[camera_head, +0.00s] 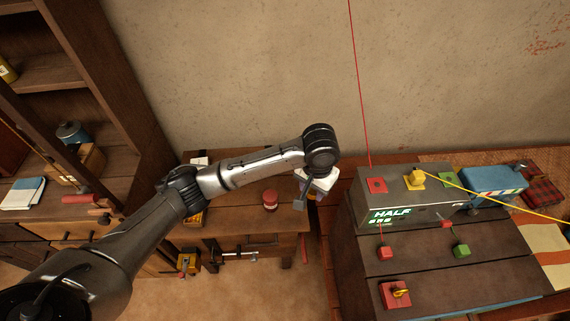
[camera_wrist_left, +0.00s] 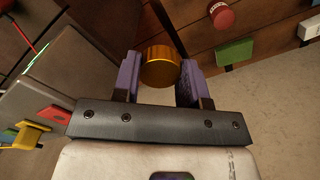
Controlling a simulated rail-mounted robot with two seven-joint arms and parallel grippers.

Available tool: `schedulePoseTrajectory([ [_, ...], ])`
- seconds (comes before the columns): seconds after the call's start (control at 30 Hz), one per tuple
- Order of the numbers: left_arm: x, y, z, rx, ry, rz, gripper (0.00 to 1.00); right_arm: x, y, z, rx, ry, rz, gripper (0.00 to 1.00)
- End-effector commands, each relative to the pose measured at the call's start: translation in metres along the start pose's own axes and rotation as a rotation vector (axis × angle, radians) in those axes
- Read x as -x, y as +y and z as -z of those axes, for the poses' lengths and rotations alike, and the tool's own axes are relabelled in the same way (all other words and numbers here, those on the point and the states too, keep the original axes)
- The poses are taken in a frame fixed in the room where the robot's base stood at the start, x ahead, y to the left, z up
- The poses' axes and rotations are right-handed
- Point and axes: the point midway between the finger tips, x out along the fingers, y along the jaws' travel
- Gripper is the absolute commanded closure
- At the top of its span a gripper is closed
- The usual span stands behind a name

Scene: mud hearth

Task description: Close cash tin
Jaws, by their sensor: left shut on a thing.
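I cannot tell for certain which thing is the cash tin. My left gripper (camera_head: 314,194) hangs over the right end of the low wooden bench; its fingers are mostly hidden in the head view. In the left wrist view its purple fingers (camera_wrist_left: 158,78) stand on both sides of a gold, ribbed round piece (camera_wrist_left: 160,66) and are shut on it. What this piece belongs to is hidden. A blue box with a striped edge (camera_head: 492,181) stands at the right, well apart from my left gripper. My right gripper is not in view.
A grey box marked HALF (camera_head: 400,208) stands on a dark wooden chest (camera_head: 455,262), right of my left gripper. Red and green blocks and taut red and yellow cords are around it. A red-topped jar (camera_head: 270,198) stands on the bench. A shelf (camera_head: 75,75) is at the left.

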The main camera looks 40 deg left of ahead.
Motion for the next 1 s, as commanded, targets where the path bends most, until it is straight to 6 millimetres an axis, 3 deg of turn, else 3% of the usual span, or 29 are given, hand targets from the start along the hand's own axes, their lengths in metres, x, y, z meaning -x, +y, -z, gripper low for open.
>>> schedulePoseTrajectory([
  [0.03,0.022,0.006,0.0,-0.023,0.012,0.005,0.82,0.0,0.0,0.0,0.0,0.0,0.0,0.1],
  [0.2,0.07,0.018,-0.015,-0.068,0.01,0.004,0.82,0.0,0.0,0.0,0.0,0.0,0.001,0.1],
  [0.4,0.101,0.017,-0.032,-0.075,0.005,0.002,0.82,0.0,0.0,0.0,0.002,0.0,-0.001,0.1],
  [0.6,0.112,0.014,-0.04,-0.069,0.001,-0.001,0.82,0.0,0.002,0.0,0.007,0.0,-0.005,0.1],
  [1.0,0.114,0.014,-0.041,-0.068,0.001,-0.002,0.82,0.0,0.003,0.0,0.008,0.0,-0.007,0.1],
])
